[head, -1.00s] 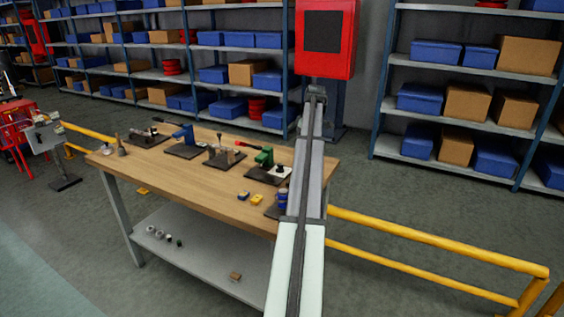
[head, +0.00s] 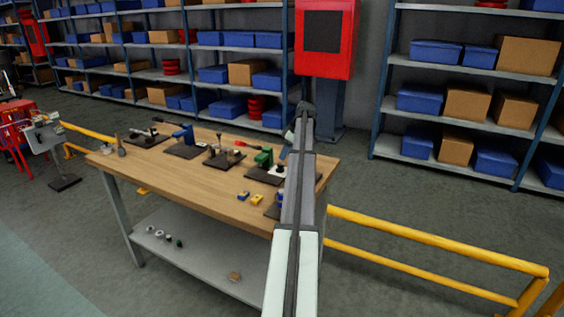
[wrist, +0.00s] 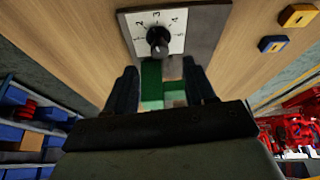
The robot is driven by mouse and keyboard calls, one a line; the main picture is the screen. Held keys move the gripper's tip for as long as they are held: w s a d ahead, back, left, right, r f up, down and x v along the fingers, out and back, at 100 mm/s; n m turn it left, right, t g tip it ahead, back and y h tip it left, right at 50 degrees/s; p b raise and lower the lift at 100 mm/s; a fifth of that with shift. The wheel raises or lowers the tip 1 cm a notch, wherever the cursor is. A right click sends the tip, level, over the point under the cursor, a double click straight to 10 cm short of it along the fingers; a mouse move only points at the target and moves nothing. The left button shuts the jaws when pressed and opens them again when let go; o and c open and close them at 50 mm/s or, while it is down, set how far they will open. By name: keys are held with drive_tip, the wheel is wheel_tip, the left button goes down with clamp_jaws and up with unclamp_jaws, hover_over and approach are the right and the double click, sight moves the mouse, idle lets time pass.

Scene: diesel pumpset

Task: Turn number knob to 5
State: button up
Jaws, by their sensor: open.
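The number knob (wrist: 158,38) is a small black knob on a white dial plate (wrist: 143,21) at the top of the wrist view. Figures including 2, 3 and 4 run around it; its pointer direction is not clear. The dial sits on a dark base, with a green block (wrist: 151,77) below it in the picture. My gripper (wrist: 161,76) is open, its dark fingers on either side of the green block in the picture. The knob shows just beyond the fingertips, not held. In the head view my arm hides the gripper and part of the dial area.
The wooden workbench (head: 205,190) carries several fixtures on dark bases, including a green one (head: 264,157) beside my arm. A yellow block (head: 257,198) and a blue-and-yellow block (head: 243,195) lie on its front part. A yellow rail (head: 430,238) runs at the right.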

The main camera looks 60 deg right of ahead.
sight(280, 164)
drive_tip(key=shift+x, duration=2.7)
drive_tip(key=shift+c, duration=0.2)
clamp_jaws()
